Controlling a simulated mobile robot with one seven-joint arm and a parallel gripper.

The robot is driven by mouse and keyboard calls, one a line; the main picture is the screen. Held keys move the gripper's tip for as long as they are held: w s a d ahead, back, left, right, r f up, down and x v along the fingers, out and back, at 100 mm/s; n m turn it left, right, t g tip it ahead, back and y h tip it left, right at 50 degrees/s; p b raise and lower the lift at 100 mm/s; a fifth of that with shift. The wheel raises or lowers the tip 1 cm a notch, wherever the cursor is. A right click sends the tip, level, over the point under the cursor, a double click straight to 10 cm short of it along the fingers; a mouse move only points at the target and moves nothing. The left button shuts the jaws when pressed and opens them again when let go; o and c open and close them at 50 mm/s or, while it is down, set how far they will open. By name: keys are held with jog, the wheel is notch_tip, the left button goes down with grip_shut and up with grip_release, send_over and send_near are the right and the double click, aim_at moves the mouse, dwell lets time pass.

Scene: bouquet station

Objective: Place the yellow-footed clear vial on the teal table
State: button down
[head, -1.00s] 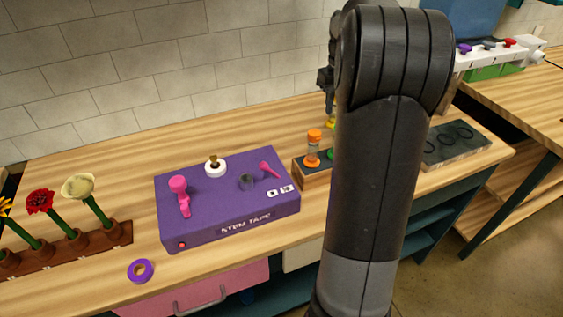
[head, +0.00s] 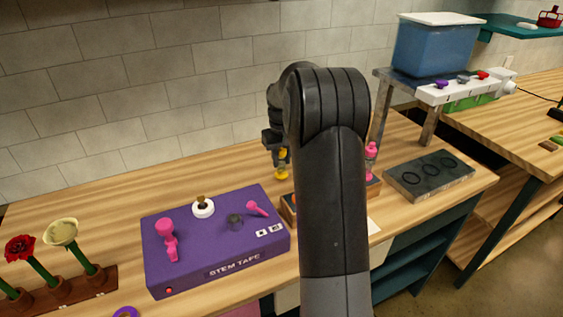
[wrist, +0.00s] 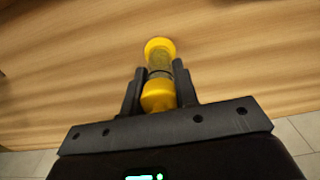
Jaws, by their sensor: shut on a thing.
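The yellow-footed clear vial (head: 282,164) shows in the head view below my gripper (head: 277,146), just left of my arm. In the wrist view, the vial (wrist: 159,62) has yellow ends and a clear middle. My gripper's fingers (wrist: 161,78) are shut around it there, with bare wood behind. I cannot tell whether its foot touches the wooden bench (head: 120,200). A teal tabletop (head: 510,35) shows at the far upper right of the head view, cut off by the frame edge, with a red object and a pale object on it.
A vial rack (head: 288,208) is mostly hidden behind my arm; a pink vial (head: 371,160) stands right of the arm. A purple stem tape box (head: 215,245), a dark slab with rings (head: 430,176) and a stand with a blue tub (head: 435,48) are nearby.

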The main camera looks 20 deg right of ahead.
jog(key=shift+f, duration=0.75)
jog(key=shift+f, duration=0.1)
jog(key=c, duration=1.1)
grip_release()
jog(key=shift+f, duration=0.1)
